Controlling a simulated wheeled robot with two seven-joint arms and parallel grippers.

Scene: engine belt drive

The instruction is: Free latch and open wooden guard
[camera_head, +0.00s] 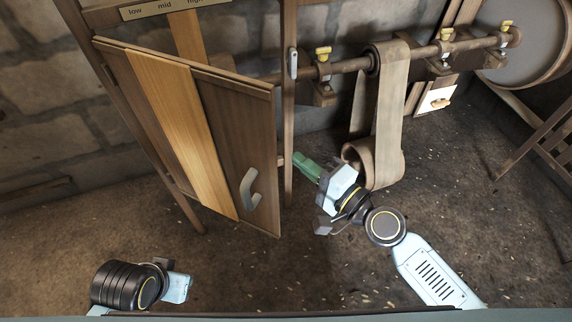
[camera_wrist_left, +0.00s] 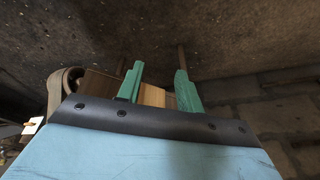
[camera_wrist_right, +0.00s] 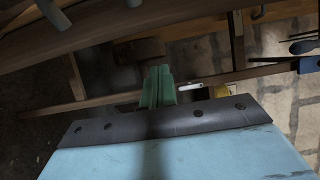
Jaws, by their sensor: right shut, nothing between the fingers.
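The wooden guard (camera_head: 225,125) is a hinged panel with a pale middle board and a grey handle (camera_head: 250,188). Its right edge stands forward of the frame post (camera_head: 289,120), so it looks ajar. The small grey latch (camera_head: 292,62) is upright on that post, clear of the panel. My right gripper (camera_head: 306,166) is shut and empty, just right of the post and the panel's free edge. Its green fingers (camera_wrist_right: 158,86) are together in the right wrist view. My left gripper (camera_wrist_left: 159,88) is open and empty; in the head view only its wrist shows, low left.
A wide belt (camera_head: 388,110) hangs from the shaft (camera_head: 345,66) right of the guard, close to my right gripper. A lettered plate (camera_head: 160,8) is above the guard. A large wheel (camera_head: 525,40) is at top right. The floor (camera_head: 250,275) in front is clear.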

